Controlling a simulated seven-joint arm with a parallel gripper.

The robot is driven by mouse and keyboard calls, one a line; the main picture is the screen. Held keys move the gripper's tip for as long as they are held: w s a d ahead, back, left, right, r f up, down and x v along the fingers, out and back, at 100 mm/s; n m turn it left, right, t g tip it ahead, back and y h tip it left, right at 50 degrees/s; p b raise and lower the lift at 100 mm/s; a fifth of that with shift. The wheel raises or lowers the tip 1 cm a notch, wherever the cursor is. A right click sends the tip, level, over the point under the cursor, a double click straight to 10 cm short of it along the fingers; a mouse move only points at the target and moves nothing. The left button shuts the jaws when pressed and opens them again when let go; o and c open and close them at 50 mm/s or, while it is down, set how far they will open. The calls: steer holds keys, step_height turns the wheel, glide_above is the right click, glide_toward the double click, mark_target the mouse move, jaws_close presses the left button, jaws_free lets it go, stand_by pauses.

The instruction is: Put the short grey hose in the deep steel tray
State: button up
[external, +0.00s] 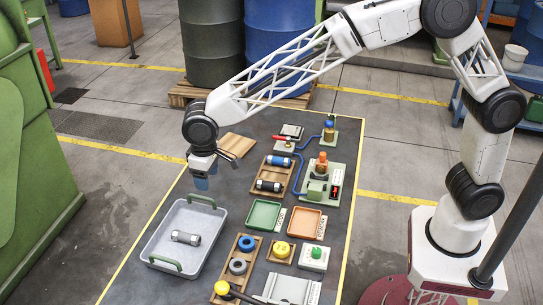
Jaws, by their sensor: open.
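The deep steel tray (208,262), grey with green handles, stands at the left of the dark work surface. A short grey hose (186,238) with darker ends lies on the tray's floor, near its middle. My gripper (201,184) points down over the tray's far end, near the far handle, and is apart from the hose. Its fingers are small and partly blurred here; it is open and I see nothing held in it.
A wooden rack right of the gripper holds a blue cylinder (279,161) and a dark cylinder (270,186). A green tray (264,215) and an orange tray (305,222) sit right of the steel tray. Rings, buttons and a device with blue cable crowd the right side.

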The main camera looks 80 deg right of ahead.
steer(key=s+d+r+t, duration=0.1)
steer(key=s+d+r, duration=0.5)
steer(key=s+d, duration=0.3)
steer(key=s+d+r, duration=0.7)
steer(key=s, duration=0.5)
steer(key=s+d, duration=0.3)
steer(key=s, duration=0.6)
steer(key=s+d+f, duration=0.1)
steer(key=s+d, duration=0.3)
steer(key=s, duration=0.6)
steer(key=s+d+f+t, duration=0.1)
steer(key=s+d, duration=0.2)
steer(key=s, duration=0.7)
steer(key=shift+s+d+f, duration=0.2)
steer(key=shift+d+f, duration=0.05)
steer(key=shift+d, duration=0.05)
